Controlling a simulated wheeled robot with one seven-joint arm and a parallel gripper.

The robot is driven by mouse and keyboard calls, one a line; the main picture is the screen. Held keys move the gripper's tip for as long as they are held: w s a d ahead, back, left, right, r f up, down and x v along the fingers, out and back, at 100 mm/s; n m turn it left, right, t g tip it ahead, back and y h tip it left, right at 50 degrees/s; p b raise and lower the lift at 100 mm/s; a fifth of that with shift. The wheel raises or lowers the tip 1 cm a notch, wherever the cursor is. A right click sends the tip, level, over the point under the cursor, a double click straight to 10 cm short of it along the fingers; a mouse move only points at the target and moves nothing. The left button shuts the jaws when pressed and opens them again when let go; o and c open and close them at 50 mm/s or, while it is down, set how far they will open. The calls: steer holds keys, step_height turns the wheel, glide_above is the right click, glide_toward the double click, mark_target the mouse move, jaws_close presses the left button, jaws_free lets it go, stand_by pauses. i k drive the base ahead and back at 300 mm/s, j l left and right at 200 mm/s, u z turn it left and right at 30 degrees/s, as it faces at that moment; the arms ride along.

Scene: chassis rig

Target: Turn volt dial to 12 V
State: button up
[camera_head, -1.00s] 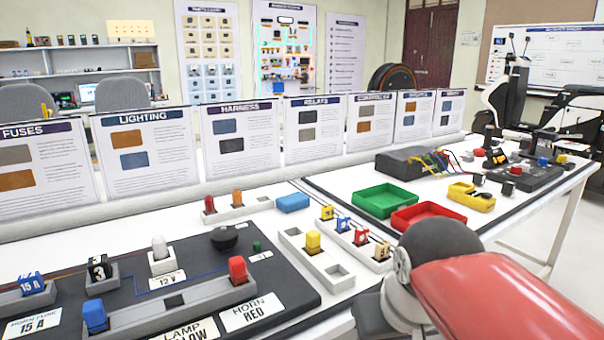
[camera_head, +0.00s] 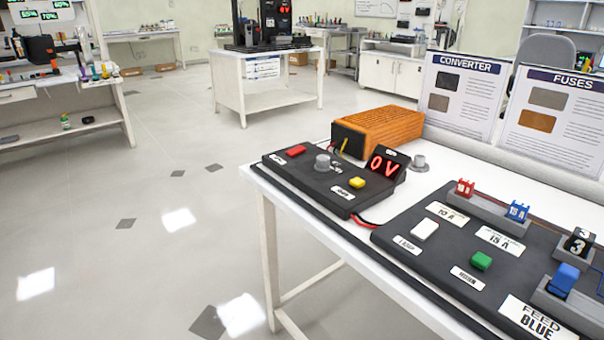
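The volt dial is most likely the grey round knob (camera_head: 323,161) on the black converter panel (camera_head: 300,185) at the table's left end. The pointer direction on the knob is too small to tell. A red lit display (camera_head: 384,167) on the panel reads "0V". A red button (camera_head: 296,151) and a yellow button (camera_head: 357,182) sit on the same panel, with labels too small to read fully. A second grey knob (camera_head: 419,162) stands on the white table behind the display. My gripper is not in view.
An orange ribbed box (camera_head: 385,125) stands behind the panel, with wires between them. A black fuse board (camera_head: 455,245) lies to the right on the white table (camera_head: 352,237). Converter (camera_head: 461,95) and fuses (camera_head: 548,115) signs stand behind. Open floor (camera_head: 140,230) lies left.

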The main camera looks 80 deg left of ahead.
mark_target(323, 165)
steer(key=u, duration=2.7)
